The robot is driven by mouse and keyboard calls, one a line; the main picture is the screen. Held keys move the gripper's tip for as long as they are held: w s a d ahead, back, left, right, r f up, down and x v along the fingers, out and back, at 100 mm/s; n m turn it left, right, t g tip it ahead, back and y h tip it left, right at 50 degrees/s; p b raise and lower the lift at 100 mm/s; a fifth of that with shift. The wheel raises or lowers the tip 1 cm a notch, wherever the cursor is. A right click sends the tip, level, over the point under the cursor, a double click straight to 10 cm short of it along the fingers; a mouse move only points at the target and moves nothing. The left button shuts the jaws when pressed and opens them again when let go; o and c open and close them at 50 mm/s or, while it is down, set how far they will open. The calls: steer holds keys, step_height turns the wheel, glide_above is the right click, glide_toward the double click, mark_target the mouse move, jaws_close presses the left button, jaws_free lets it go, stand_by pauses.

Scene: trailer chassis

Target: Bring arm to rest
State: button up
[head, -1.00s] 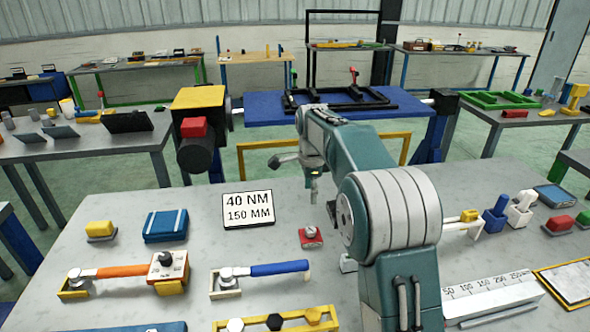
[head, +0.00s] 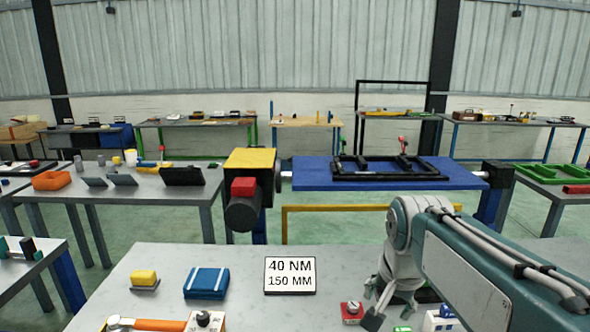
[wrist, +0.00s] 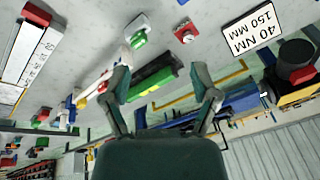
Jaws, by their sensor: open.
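My gripper (head: 378,308) hangs low over the right part of the near table (head: 240,262) in the head view, with my arm folded above it. In the wrist view my gripper (wrist: 160,78) is open, its two fingers apart with nothing held between them. A small red block with a round top (head: 352,311) lies on the table just left of the gripper; it also shows in the wrist view (wrist: 186,33). The gripper's exact height above the table is hard to tell.
A sign reading 40 NM 150 MM (head: 290,276) stands on the table. A blue case (head: 206,283), a yellow block (head: 144,278) and an orange-handled wrench (head: 150,324) lie to its left. Behind stands a blue platform (head: 320,172) with a black frame (head: 390,172).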

steer(key=s+f+n+t, duration=0.1)
steer(key=s+f+n, duration=0.1)
steer(key=s, duration=0.5)
steer(key=s+f+n+t, duration=0.1)
steer(key=s+f+n, duration=0.2)
steer(key=s+n, duration=0.2)
steer(key=shift+s, duration=1.1)
stand_by(0.4)
